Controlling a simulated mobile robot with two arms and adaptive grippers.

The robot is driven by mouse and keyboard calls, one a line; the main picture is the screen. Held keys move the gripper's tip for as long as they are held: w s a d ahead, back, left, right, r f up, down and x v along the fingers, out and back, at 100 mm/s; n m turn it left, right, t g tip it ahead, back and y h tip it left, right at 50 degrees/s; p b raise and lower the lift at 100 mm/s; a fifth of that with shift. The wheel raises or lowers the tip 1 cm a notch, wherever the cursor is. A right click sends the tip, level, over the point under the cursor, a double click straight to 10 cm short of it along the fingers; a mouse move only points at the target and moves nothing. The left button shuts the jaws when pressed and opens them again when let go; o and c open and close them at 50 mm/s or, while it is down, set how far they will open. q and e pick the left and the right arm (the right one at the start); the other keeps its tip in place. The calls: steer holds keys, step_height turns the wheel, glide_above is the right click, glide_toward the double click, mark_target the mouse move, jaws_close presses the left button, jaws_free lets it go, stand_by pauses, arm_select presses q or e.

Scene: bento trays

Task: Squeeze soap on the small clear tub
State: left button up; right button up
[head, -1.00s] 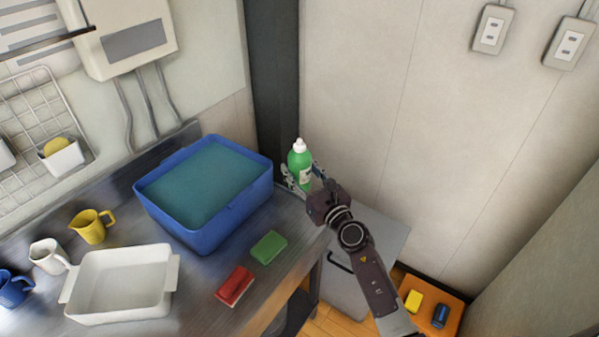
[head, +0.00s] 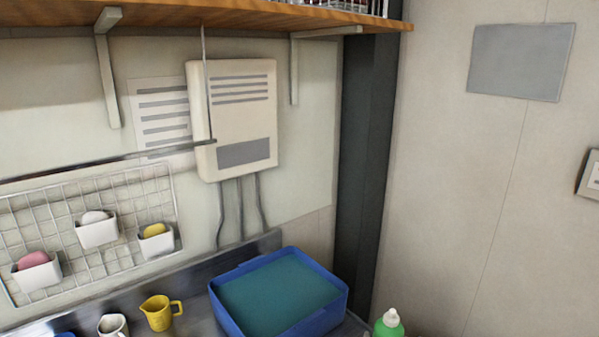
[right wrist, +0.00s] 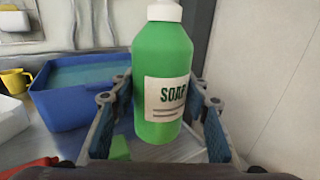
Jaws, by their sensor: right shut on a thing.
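The green soap bottle (right wrist: 161,62) with a white cap and a SOAP label stands upright between the fingers of my right gripper (right wrist: 160,101), which is shut on it. In the head view only the top of the bottle (head: 389,327) shows at the bottom edge, and my right gripper is out of that view. My left gripper is in neither current view. I cannot make out a small clear tub in these frames.
A blue basin (head: 332,313) with teal contents sits on the metal counter, left of the bottle. A yellow jug (head: 159,314) and a white mug (head: 112,325) stand further left. A wire rack (head: 75,222) with white cups hangs on the wall below a wooden shelf (head: 230,18).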

arm_select(q)
step_height(320, 180, down, 6)
steer(key=b, duration=0.5)
steer(key=shift+f+b, duration=0.2)
steer(key=shift+b, duration=0.15)
steer(key=shift+c, duration=0.3)
arm_select(e)
steer(key=s+m+h, duration=0.1)
steer(key=s+h, duration=0.1)
steer(key=s, duration=1.7)
steer(key=shift+s+f+m+h, duration=0.15)
steer(key=shift+f+m+h, duration=0.05)
steer(key=shift+m+h, duration=0.1)
